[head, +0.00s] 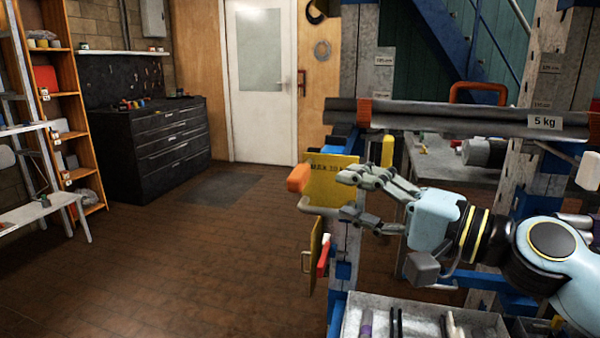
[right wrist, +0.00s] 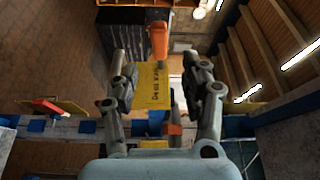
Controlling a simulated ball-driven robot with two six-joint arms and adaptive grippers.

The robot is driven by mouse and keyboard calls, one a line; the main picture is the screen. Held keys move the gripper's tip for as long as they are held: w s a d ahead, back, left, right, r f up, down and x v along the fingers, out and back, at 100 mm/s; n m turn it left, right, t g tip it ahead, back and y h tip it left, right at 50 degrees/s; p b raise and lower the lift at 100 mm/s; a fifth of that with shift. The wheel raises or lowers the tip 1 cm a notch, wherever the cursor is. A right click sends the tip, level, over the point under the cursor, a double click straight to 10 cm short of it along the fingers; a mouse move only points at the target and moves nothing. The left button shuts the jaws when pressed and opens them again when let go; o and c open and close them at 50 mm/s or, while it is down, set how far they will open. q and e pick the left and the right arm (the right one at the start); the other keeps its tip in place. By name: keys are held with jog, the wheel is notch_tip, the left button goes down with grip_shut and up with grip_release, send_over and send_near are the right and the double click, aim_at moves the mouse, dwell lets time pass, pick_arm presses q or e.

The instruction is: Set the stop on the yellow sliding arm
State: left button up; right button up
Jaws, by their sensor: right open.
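A yellow arm plate with dark lettering (head: 334,183) sticks out to the left from the blue upright, with an orange block (head: 298,178) at its outer end. My right gripper (head: 350,194) is open, its fingers reaching left towards this plate. In the right wrist view the plate (right wrist: 152,88) shows between the two spread fingers, and the orange block (right wrist: 158,40) shows beyond the fingertips. I cannot tell whether a finger touches the plate. A second yellow plate (head: 315,255) hangs lower, with a red piece (head: 323,258) beside it. My left gripper is out of view.
A grey bar marked 5 kg (head: 460,119) runs across above my right gripper. A grey tray (head: 420,315) with several tools lies below it. A black drawer cabinet (head: 150,150) and a white door (head: 262,85) stand far back. The brown floor at left is open.

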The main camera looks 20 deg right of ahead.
aim_at(306, 179)
jog(key=p+x, duration=0.2)
jog(key=x, duration=0.7)
jog(key=shift+r, duration=0.1)
jog(key=shift+w+a, duration=0.35)
jog(key=shift+w, duration=0.25)
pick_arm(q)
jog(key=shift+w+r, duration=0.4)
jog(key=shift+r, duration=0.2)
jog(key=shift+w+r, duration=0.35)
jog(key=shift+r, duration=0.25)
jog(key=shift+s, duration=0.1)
pick_arm(e)
grip_shut()
